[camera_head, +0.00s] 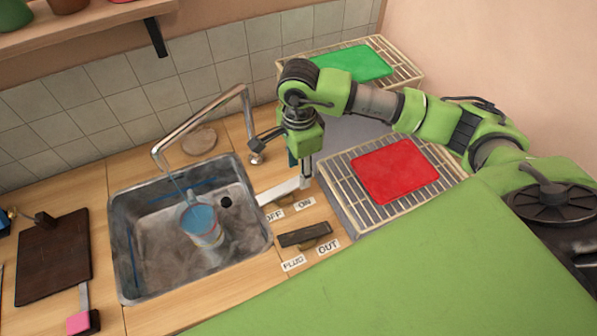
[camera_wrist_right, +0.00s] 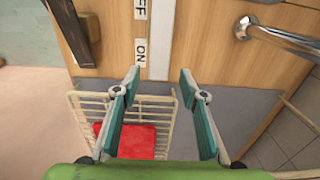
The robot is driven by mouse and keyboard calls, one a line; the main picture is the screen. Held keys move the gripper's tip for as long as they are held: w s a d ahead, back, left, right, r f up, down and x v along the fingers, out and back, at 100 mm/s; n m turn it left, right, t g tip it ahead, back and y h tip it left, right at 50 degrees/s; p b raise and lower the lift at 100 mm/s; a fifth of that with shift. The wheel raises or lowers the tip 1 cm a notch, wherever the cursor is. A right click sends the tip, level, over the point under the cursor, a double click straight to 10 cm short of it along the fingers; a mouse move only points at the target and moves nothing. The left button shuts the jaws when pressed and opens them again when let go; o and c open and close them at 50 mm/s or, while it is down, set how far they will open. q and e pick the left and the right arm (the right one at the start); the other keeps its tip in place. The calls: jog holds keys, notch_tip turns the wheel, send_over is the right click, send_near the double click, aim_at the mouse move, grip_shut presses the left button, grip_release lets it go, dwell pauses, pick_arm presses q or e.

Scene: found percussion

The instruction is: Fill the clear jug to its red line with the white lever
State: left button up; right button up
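The clear jug (camera_head: 203,232) stands in the metal sink under the spout, with blue water in it. A faint reddish mark shows on its side; I cannot tell how the water stands against it. A thin bluish stream seems to fall from the spout into the jug. The white lever (camera_head: 282,191) lies right of the sink, beside the OFF and ON labels. My right gripper (camera_head: 306,181) is at the lever's right end. My left gripper is out of view.
The metal tap (camera_head: 200,117) arches over the sink (camera_head: 122,240). A dark handle (camera_head: 304,235) with PLUG and OUT labels sits near the lever. A rack with a red mat (camera_head: 395,171) stands to the right. A dark board (camera_head: 53,257) lies left of the sink.

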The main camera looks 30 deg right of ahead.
aim_at(282, 189)
notch_tip(282, 189, down, 3)
jog(key=shift+s+d+f+p, duration=0.1)
jog(key=shift+s+p, duration=0.05)
jog(key=shift+p, duration=0.2)
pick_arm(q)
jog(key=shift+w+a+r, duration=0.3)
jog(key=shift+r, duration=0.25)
pick_arm(e)
jog(key=shift+f, duration=0.3)
